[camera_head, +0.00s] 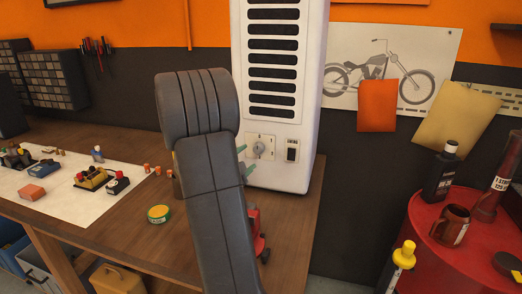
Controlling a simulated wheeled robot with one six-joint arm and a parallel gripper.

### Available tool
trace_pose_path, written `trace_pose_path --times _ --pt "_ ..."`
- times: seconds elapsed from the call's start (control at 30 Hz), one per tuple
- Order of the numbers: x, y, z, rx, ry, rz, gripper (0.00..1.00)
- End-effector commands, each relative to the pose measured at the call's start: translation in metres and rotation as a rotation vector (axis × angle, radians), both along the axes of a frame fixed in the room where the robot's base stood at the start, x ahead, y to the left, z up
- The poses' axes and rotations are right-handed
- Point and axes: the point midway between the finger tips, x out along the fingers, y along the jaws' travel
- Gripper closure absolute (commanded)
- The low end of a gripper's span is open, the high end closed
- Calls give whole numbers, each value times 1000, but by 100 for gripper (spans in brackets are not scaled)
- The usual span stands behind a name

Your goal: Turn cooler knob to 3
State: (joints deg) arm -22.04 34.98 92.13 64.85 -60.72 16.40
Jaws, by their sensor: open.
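The cooler (313,60) is a tall white unit with dark vent slots, standing on the wooden bench. Its round grey knob (259,148) sits on a pale square dial plate low on the front. The dial markings are too small to read. My arm's dark grey links rise in front of the bench and hide most of my gripper. Two greenish fingertips of my gripper (245,159) show past the arm's right edge, just left of the knob. They are apart, with nothing seen between them. I cannot tell whether they touch the dial plate.
A dark rocker switch (292,150) is right of the knob. A red object (258,234) stands on the bench, partly behind my arm. A yellow-green tin (159,214) and small parts on a white sheet (60,209) lie left. A red drum (472,220) holds bottles and a mug at right.

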Motion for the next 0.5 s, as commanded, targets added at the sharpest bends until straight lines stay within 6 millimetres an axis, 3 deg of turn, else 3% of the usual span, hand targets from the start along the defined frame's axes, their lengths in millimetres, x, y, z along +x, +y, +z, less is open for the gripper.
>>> trace_pose_path --times 0.23,0.5 --pt "34 -21 2 -2 1 -1 44" --pt "48 -28 1 -1 1 1 44"
